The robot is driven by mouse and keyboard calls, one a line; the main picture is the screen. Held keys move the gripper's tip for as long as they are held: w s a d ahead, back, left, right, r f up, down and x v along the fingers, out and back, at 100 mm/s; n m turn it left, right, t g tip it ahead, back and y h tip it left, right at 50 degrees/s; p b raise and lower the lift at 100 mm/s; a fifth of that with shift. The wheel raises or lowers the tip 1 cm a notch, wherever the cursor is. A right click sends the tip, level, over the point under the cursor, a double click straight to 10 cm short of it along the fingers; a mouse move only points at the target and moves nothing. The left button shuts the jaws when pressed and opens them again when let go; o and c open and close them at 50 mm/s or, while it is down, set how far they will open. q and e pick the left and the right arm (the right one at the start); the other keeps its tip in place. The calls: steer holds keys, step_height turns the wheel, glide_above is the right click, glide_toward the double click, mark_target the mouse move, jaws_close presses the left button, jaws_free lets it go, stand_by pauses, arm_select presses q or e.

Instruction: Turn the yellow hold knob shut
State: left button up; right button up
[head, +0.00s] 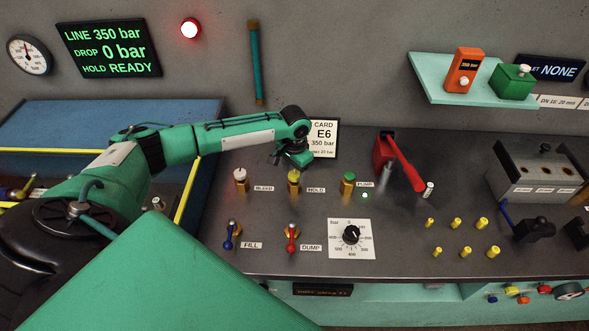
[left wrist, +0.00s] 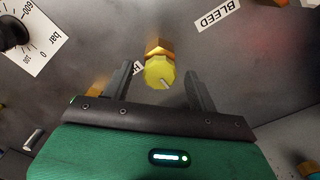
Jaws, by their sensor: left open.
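The yellow hold knob (head: 294,177) stands on the dark panel beside the HOLD label, between the white bleed knob (head: 240,176) and the green pump knob (head: 347,181). My left gripper (head: 292,161) is above and just behind it in the head view. In the left wrist view the yellow knob (left wrist: 159,73) sits on a brass base between my open left fingers (left wrist: 158,75), with a gap visible on each side. A pale pointer line marks its top. My right gripper is not in view.
The wall display (head: 107,48) reads LINE 350 bar, DROP 0 bar, HOLD READY. A red lever (head: 402,163) stands to the right. Blue fill (head: 229,235) and red dump (head: 291,236) levers and a black dial (head: 351,234) are in front. A card (head: 324,138) stands behind my gripper.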

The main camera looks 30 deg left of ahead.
arm_select(q)
steer(key=shift+c, duration=0.2)
steer(key=c, duration=1)
steer(key=shift+o, duration=0.2)
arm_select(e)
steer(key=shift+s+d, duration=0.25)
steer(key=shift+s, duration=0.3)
